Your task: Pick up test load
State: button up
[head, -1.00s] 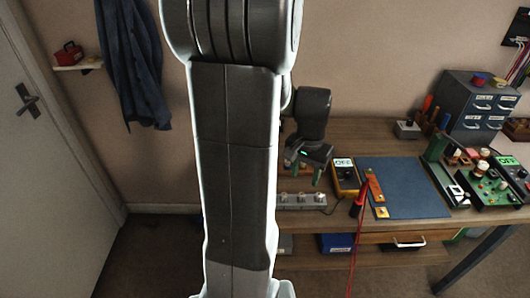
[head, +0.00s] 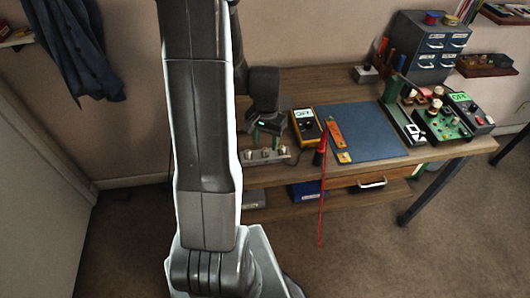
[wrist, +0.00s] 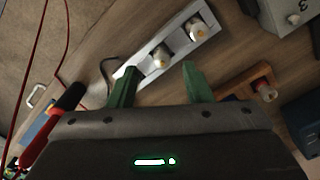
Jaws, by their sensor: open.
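My gripper (head: 264,138) has two green fingers and is open and empty. It hangs over the left part of the bench, just above a grey strip (head: 279,158) with several pale knobs or plugs on it. In the wrist view, my gripper (wrist: 157,76) points at this strip (wrist: 180,47), and one brass-centred white knob (wrist: 162,60) shows between the fingertips. No gap or contact can be made out. I cannot tell which object is the test load; no label for it is readable.
A yellow meter (head: 306,128) reading OFF, an orange strip (head: 335,132) and a blue mat (head: 372,135) lie to the right. A red probe (head: 320,156) trails a red cable off the front edge. Green circuit boards (head: 440,122) and a drawer cabinet (head: 430,45) stand further right.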

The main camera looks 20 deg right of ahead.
aim_at(265, 148)
jog(key=shift+w+f+p, duration=0.15)
jog(key=shift+f+p, duration=0.15)
jog(key=shift+f, duration=1.85)
grip_shut()
